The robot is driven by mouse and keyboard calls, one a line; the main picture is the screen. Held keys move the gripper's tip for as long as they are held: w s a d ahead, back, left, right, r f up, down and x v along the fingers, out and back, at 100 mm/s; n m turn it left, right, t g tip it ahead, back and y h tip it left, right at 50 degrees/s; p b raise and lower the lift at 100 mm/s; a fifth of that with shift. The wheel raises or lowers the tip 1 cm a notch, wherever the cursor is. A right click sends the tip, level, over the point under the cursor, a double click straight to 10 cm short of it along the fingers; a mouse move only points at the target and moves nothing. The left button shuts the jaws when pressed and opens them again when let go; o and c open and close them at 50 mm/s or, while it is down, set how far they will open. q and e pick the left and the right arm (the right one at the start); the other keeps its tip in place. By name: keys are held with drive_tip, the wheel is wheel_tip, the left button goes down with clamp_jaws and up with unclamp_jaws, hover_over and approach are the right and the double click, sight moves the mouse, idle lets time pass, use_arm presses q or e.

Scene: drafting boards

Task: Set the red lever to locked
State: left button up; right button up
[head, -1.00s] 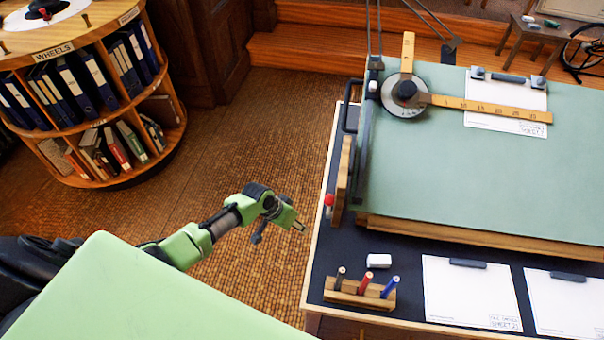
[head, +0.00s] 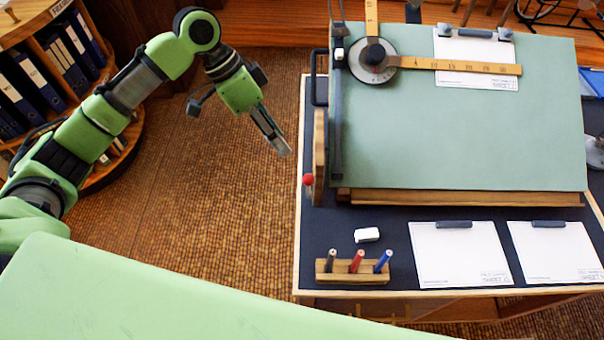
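The red lever shows as a small red knob (head: 308,180) at the left edge of the drafting table, beside the wooden side piece of the green drafting board (head: 460,125). Its marking and setting are too small to read. My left gripper (head: 281,149) hangs over the floor just left of the table, above and to the left of the knob, apart from it. Its fingers point down and right and look close together with nothing visible between them; the gap is hard to judge. My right gripper is not in view.
A wooden block with pens (head: 352,271), a white eraser (head: 367,235) and two clipped sheets (head: 459,255) lie at the table's front. A drafting arm with rulers (head: 455,66) crosses the board. A round bookshelf (head: 60,65) stands at left. Floor between is clear.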

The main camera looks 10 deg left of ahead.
sight(305, 177)
use_arm(q)
drive_tip(key=x, duration=0.4)
drive_tip(key=p+x, duration=0.1)
drive_tip(key=x, duration=0.8)
drive_tip(key=shift+s+d+f+p, duration=0.2)
drive_tip(key=shift+s+d+p, duration=0.05)
drive_tip(key=shift+p, duration=0.15)
